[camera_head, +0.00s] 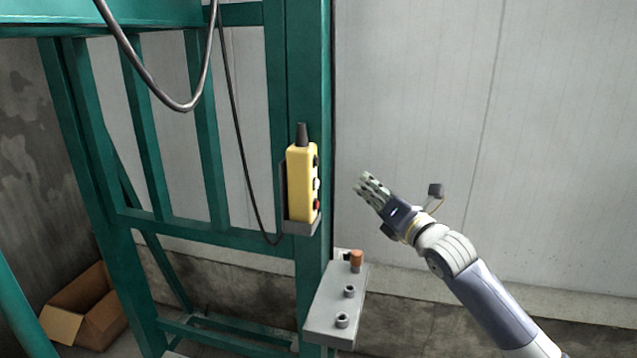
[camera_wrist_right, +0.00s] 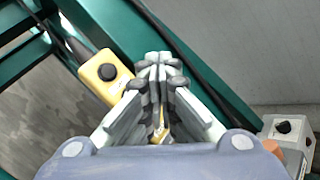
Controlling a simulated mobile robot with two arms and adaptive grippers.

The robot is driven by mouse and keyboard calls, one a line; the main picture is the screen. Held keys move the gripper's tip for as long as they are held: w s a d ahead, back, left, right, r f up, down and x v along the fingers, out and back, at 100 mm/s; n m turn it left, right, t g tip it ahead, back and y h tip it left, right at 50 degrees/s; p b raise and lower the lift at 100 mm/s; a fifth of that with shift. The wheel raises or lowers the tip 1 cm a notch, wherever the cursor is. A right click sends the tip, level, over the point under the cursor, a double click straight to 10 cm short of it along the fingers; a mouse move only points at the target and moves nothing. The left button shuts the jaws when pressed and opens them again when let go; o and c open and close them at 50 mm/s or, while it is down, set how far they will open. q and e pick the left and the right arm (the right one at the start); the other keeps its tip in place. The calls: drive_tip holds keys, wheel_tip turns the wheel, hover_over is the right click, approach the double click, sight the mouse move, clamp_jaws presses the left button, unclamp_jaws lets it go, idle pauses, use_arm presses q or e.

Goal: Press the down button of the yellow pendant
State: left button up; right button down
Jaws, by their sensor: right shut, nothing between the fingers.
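The yellow pendant (camera_head: 300,183) hangs upright in a holder on the green post in the head view. Its buttons face right: dark ones above, a pale one in the middle and a red one near the bottom. My right gripper (camera_head: 366,183) is shut and empty, to the right of the pendant and apart from it. In the right wrist view the pendant (camera_wrist_right: 101,84) shows a round black button (camera_wrist_right: 107,72) left of the shut fingertips (camera_wrist_right: 160,66). Its lower part is hidden behind the fingers. My left gripper is not in view.
A grey control box (camera_head: 333,309) with knobs and an orange-brown button (camera_head: 357,260) sits on the post below the pendant. Dark cables (camera_head: 178,104) hang at the upper left. A cardboard box (camera_head: 92,311) lies at the lower left.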

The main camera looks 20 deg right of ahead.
sight(316, 184)
drive_tip(key=w+a, duration=0.4)
drive_tip(key=a, duration=0.1)
drive_tip(key=shift+p, duration=0.4)
drive_tip(key=shift+a, duration=0.1)
idle(1.1)
drive_tip(key=shift+w+a, duration=0.25)
drive_tip(key=shift+a, duration=0.1)
